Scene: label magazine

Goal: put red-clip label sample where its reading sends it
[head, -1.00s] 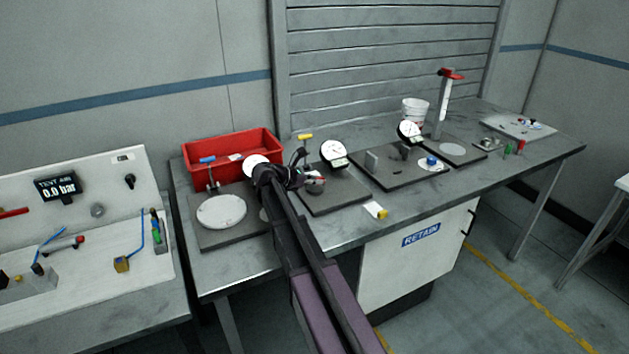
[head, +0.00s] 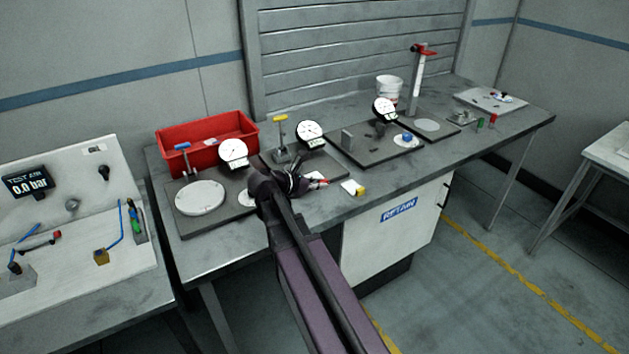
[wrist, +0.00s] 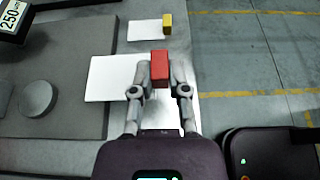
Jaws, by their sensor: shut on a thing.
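The red clip (wrist: 160,68) is between my gripper's fingertips in the wrist view. A white label sample (wrist: 112,78) lies flat beside and under it, over the bench's front strip. My gripper (head: 308,183) is shut on the red-clip label sample, low over the bench front in the head view. A second white sample with a yellow clip (head: 358,189) lies on the bench just to the right. Whether the red-clip sample touches the bench is unclear.
Dial gauges stand on dark plates, one by a round plate (head: 200,197). A red bin (head: 205,143) is at the back left and a white bucket (head: 389,88) at the back. A cabinet marked RETAIN (head: 397,230) is under the bench. A red-topped stand (head: 416,80) rises behind.

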